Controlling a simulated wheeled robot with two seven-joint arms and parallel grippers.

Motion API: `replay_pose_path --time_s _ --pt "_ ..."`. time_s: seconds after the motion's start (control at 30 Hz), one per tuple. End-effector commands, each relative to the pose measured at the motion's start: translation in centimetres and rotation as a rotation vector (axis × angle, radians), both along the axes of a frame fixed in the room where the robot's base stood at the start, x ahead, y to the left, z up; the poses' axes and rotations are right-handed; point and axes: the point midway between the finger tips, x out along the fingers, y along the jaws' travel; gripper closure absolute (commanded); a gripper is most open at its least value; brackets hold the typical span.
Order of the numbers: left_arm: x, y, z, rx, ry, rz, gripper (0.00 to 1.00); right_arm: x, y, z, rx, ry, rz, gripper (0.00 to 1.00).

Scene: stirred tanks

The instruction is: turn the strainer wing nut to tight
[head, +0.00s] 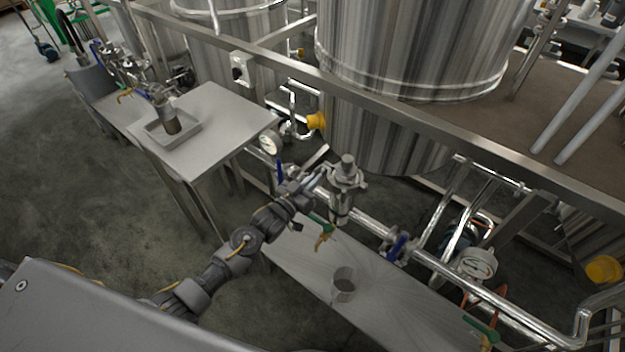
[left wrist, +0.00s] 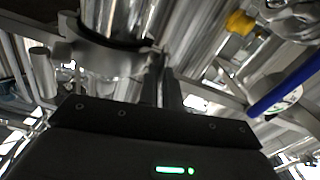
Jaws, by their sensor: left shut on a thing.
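The strainer (head: 343,190) is an upright polished steel housing with a clamp around its upper part, set in the pipe run. In the left wrist view the steel body (left wrist: 120,18) and its clamp band (left wrist: 88,48) fill the upper left. My left gripper (head: 316,180) reaches the left side of the clamp. Its dark fingers (left wrist: 162,82) are shut on a small part at the clamp's side, which appears to be the wing nut. The fingers hide most of that nut, so its angle cannot be told. My right gripper is in neither view.
Below the strainer is a green-handled valve (head: 320,223), above a steel bench (head: 300,262) with a clear beaker (head: 343,287). A blue-handled valve (head: 398,246) sits to the right. A gauge (head: 269,143) is left of the strainer. A steel frame rail (head: 400,97) crosses behind.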

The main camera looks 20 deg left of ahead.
Motion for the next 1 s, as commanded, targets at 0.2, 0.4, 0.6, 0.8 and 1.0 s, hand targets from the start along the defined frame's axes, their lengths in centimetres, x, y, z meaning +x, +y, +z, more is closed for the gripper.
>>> replay_pose_path --time_s 0.2,0.4,0.6,0.8,1.0 --pt "0.07 0.08 0.06 0.102 -0.043 0.001 1.0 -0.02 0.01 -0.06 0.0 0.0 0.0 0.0" --pt "0.08 0.08 0.08 0.152 -0.062 0.002 1.0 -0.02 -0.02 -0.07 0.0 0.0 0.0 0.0" --pt "0.08 0.08 0.08 0.169 -0.069 0.001 1.0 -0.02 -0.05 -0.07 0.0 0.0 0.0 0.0" --pt "0.08 0.08 0.08 0.169 -0.069 0.001 1.0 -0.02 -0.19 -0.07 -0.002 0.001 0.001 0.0" --pt "0.07 0.07 0.08 0.168 -0.069 0.001 0.83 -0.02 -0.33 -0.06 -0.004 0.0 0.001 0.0"
